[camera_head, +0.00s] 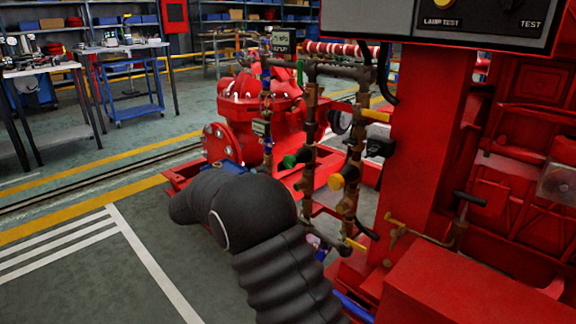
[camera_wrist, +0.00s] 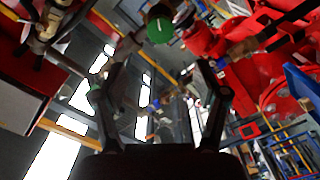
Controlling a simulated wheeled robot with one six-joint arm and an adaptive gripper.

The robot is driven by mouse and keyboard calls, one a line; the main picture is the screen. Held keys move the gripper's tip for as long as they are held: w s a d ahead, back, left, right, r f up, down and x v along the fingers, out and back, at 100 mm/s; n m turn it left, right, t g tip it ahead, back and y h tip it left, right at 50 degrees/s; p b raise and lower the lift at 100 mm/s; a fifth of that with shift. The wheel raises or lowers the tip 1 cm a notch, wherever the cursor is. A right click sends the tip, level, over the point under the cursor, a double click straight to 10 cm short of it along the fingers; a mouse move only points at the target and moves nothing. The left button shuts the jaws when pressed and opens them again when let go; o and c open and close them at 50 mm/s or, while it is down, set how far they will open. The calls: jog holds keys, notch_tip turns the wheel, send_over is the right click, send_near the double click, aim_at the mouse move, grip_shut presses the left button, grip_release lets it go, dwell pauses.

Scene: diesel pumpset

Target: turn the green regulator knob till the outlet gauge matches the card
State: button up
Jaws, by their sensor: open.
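The green regulator knob (camera_head: 289,161) sits on the left side of the upright pipework in the head view. In the wrist view, the green knob (camera_wrist: 160,28) shows face-on at the top, above and beyond my fingertips. My gripper (camera_wrist: 158,75) is open and empty, its two black fingers spread apart and not touching the knob. In the head view my arm covers the foreground and my fingers cannot be made out. A small card (camera_head: 281,41) stands above the pipework, its writing too small to read surely. I cannot make out the outlet gauge's reading.
A red pillar (camera_head: 428,150) and control box (camera_head: 450,22) stand close on the right. Red pump parts (camera_head: 262,100) lie behind. Floor at the left is open.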

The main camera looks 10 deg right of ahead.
aim_at(287, 162)
jog(key=x, duration=1.3)
jog(key=shift+w+d, duration=0.3)
jog(key=c, duration=1.1)
